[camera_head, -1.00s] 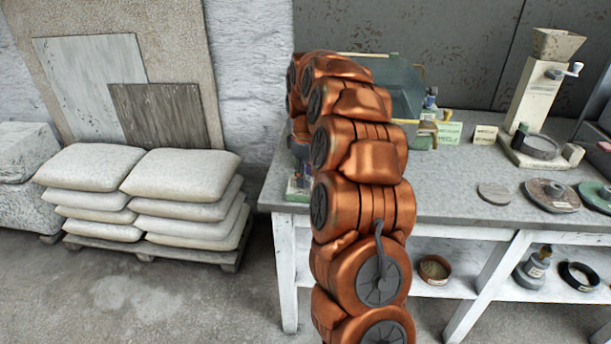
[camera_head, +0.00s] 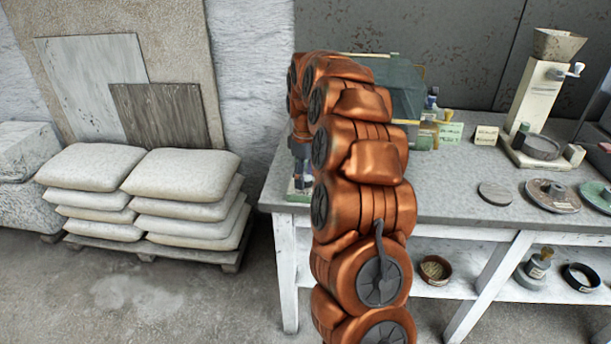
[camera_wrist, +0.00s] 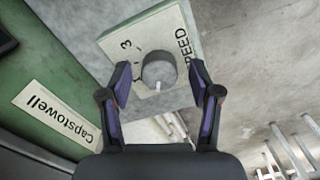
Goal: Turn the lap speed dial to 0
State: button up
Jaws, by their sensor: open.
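The dial (camera_wrist: 158,70) is a round grey knob with a small pale mark on its lower edge in the wrist view. It sits on a pale plate (camera_wrist: 183,22) printed with a "3", tick marks and the word "SPEED", part of it cut off. My gripper (camera_wrist: 160,68) is open, with one finger on each side of the knob. I cannot tell whether the fingers touch it. In the head view my gripper (camera_head: 301,160) is partly hidden by my arm at the left end of the bench, and the dial cannot be made out.
A green panel labelled "Capstowell" (camera_wrist: 58,107) lies beside the plate. The bench (camera_head: 450,185) carries a dark green housing (camera_head: 406,88), a hopper device (camera_head: 535,100) and several discs. Stacked sacks (camera_head: 185,176) stand left, with open floor (camera_head: 130,295) in front.

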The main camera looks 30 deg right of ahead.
aim_at(306, 177)
notch_tip(306, 177, up, 12)
dwell(0.6)
dwell(0.4)
jog(key=s+a+r+m+p, duration=0.1)
jog(key=s+a+r+p, duration=0.2)
jog(key=s+a, duration=1.35)
jog(key=s+a+f+m+g+p, duration=0.1)
jog(key=s+a+f+m, duration=0.1)
jog(key=s, duration=0.8)
jog(key=s+a+f+m+p, duration=0.2)
jog(key=s+a+f, duration=0.2)
jog(key=s, duration=0.7)
jog(key=shift+s+a+f+g, duration=0.25)
jog(key=shift+a+g, duration=0.15)
jog(key=shift+a, duration=0.45)
